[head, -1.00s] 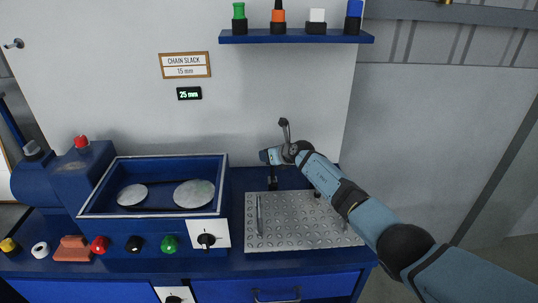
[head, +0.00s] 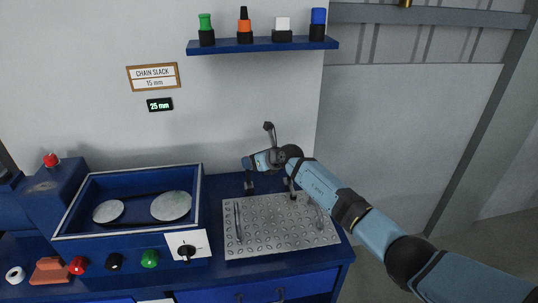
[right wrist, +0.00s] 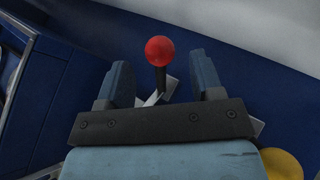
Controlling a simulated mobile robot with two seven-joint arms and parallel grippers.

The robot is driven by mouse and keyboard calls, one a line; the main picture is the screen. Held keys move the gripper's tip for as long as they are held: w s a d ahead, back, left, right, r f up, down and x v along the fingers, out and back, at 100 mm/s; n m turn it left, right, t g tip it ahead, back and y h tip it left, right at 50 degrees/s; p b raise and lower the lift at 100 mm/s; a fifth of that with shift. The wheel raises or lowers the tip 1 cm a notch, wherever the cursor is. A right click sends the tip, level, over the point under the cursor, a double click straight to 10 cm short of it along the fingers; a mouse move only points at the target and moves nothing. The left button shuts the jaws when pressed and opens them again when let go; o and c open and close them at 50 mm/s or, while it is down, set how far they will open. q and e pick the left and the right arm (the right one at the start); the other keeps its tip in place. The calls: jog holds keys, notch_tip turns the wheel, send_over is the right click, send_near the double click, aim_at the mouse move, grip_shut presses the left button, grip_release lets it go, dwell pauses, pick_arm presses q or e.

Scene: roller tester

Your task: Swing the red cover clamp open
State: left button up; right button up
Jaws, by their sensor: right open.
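The cover clamp shows in the right wrist view as a red ball knob (right wrist: 160,50) on a short dark lever, with pale metal pieces at its foot. My right gripper (right wrist: 160,78) is open, with one finger on each side of the lever and a gap on both sides. The knob stands a little beyond the fingertips. In the head view my right gripper (head: 252,162) is above the back left of the silver tread plate cover (head: 280,240), and I cannot make out the red knob there. My left gripper is not in view.
The blue roller bed (head: 130,235) with two pale discs is left of the plate. A blue shelf (head: 265,46) with coloured pieces is on the wall above. A display (head: 160,105) reads 25 mm.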

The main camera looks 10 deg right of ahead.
jog(key=v, duration=0.7)
jog(key=shift+s+d, duration=0.25)
jog(key=shift+s, duration=0.05)
jog(key=shift+r, duration=0.1)
jog(key=shift+c, duration=0.3)
